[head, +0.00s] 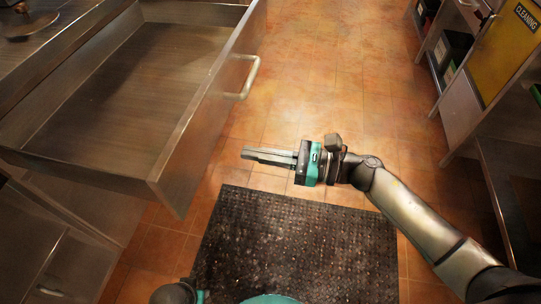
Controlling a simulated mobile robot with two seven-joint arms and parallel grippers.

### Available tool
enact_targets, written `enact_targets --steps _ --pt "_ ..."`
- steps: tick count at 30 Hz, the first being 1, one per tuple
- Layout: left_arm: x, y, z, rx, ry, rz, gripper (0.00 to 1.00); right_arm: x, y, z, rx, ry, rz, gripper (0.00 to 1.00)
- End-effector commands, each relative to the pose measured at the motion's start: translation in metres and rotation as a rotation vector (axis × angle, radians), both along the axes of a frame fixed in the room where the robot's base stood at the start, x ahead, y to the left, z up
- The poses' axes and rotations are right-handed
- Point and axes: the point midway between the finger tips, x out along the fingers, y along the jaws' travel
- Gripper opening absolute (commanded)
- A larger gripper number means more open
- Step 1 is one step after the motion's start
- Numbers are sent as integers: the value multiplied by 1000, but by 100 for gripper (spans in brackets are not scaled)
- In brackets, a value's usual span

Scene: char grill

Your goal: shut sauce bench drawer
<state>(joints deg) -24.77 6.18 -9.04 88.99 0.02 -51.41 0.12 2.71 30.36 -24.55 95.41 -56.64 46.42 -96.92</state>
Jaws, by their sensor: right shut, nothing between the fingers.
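The sauce bench drawer (118,98) is pulled open on the left of the head view. Its steel tray looks empty. Its front panel (205,105) faces right and carries a pale bar handle (246,78). My right gripper (246,155) is shut and empty. It points left, to the right of the drawer front and nearer to me than the handle. A gap of floor shows between its fingertips and the panel. My left gripper is not in view.
The steel bench (40,35) runs along the left above the drawer. A dark rubber mat (295,245) lies on the orange tiled floor (330,75). A yellow cleaning cabinet (505,50) and open shelves stand on the right. The floor between is clear.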

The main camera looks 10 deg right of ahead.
Motion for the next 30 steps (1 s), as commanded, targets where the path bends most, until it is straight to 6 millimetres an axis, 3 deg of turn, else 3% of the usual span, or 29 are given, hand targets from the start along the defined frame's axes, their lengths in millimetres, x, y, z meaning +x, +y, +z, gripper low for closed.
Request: enact_targets --steps 6,12,30 --pt "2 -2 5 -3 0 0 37 17 45 1 4 -1 0 0" --pt "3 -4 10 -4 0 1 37 26 69 -1 2 2 -2 0" --pt "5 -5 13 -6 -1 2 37 29 78 -1 0 3 -2 0"
